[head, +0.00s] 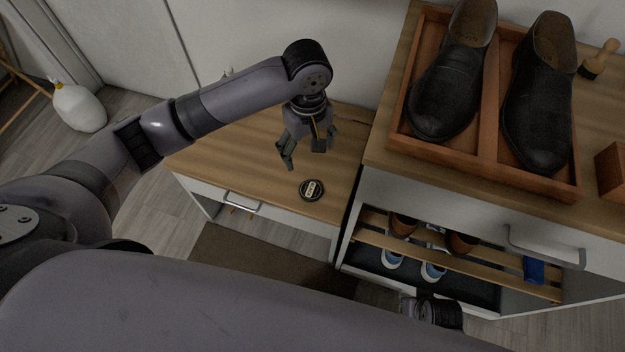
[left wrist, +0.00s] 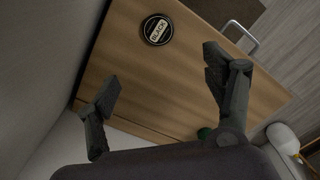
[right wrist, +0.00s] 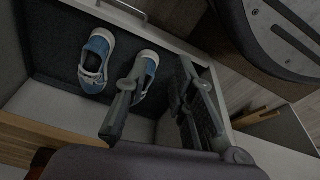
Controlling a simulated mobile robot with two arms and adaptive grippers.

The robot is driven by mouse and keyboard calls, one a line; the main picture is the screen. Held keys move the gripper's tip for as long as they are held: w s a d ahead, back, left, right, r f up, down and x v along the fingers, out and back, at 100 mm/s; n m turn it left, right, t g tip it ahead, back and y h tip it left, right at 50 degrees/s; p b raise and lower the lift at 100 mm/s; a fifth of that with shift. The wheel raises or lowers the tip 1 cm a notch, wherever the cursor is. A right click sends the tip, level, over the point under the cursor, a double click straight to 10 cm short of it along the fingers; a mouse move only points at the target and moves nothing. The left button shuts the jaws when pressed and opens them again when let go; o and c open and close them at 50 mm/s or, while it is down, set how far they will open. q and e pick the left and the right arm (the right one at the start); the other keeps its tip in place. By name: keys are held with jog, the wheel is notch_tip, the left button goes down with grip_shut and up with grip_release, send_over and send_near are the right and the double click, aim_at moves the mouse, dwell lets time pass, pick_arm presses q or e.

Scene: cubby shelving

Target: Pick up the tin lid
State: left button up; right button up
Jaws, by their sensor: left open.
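The tin lid (head: 312,189) is a small round black disc with a pale label. It lies flat on the low wooden bench top, near the front edge. In the left wrist view the lid (left wrist: 157,30) shows the word BLACK, near the top and beyond the fingertips. My left gripper (head: 304,155) is open and empty above the bench, a little behind the lid and apart from it. My right gripper (head: 432,308) is low by the shoe cubby, partly hidden in the head view.
A wooden tray (head: 487,120) with two black shoes stands on the taller cabinet to the right, beside a brush (head: 600,58). Blue shoes (right wrist: 97,60) sit in the cubby below. A white bottle (head: 78,106) stands left.

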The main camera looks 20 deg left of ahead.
pick_arm(q)
jog(key=b, duration=0.4)
send_over(308, 191)
jog(key=f, duration=1.1)
jog(key=shift+w, duration=0.35)
jog(key=shift+f, duration=0.45)
jog(key=shift+s+d+f+b, duration=0.15)
jog(key=shift+f+b, duration=0.45)
jog(key=shift+f, duration=0.65)
jog(key=shift+s+f+b, duration=0.1)
jog(key=shift+f+b, duration=0.3)
jog(key=shift+f, duration=0.7)
pick_arm(e)
notch_tip(308, 191, up, 17)
jog(key=t, duration=0.1)
jog(key=shift+s+d+f, duration=0.1)
pick_arm(q)
jog(key=shift+s, duration=0.1)
jog(key=c, duration=0.8)
